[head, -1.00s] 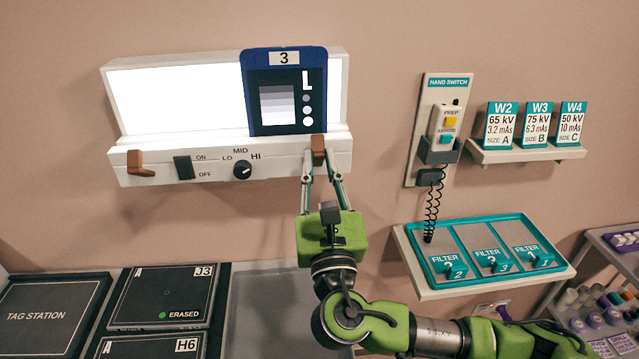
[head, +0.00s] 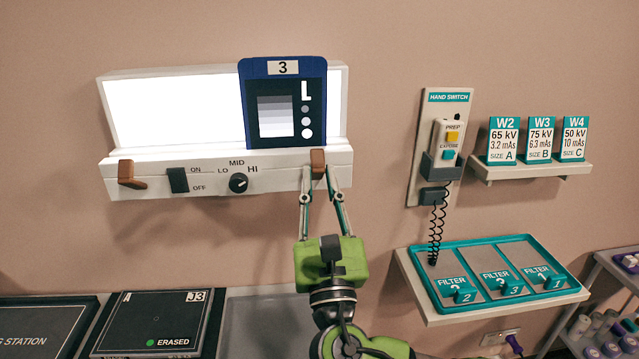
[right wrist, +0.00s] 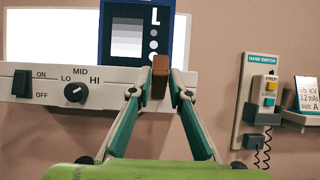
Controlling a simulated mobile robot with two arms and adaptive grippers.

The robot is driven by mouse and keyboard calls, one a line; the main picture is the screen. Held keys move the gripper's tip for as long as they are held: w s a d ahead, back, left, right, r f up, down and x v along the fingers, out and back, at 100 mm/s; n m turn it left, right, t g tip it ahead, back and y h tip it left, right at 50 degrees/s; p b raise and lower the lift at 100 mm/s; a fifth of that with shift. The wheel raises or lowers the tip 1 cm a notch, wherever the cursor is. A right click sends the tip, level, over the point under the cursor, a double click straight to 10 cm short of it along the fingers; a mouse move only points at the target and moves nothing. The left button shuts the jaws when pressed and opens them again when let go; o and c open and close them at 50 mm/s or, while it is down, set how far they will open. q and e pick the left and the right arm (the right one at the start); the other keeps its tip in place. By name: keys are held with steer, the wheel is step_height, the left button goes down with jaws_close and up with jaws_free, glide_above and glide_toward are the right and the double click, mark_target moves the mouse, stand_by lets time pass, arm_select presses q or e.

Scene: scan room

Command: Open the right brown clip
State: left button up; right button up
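The right brown clip (head: 318,158) is upright on the white ledge of the lit viewing box, below the blue film plate (head: 284,104) marked 3 and L. It also shows in the right wrist view (right wrist: 160,77). My right gripper (head: 318,176) reaches up from below, its two fingers converging on either side of the clip. The fingertips look closed against its sides; any slim gap is too small to tell. The left brown clip (head: 131,175) is on the same ledge at its left end, with its lever sticking out. My left gripper is in neither view.
The ledge carries an on/off switch (head: 178,180) and a dial (head: 238,183) left of my gripper. To the right are the hand switch (head: 441,150) with its coiled cord and a teal filter tray (head: 420,262). Dark plates (head: 150,315) lie at lower left.

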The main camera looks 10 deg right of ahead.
steer(key=shift+o, duration=1.3)
steer(key=shift+f, duration=0.1)
steer(key=v, duration=1.2)
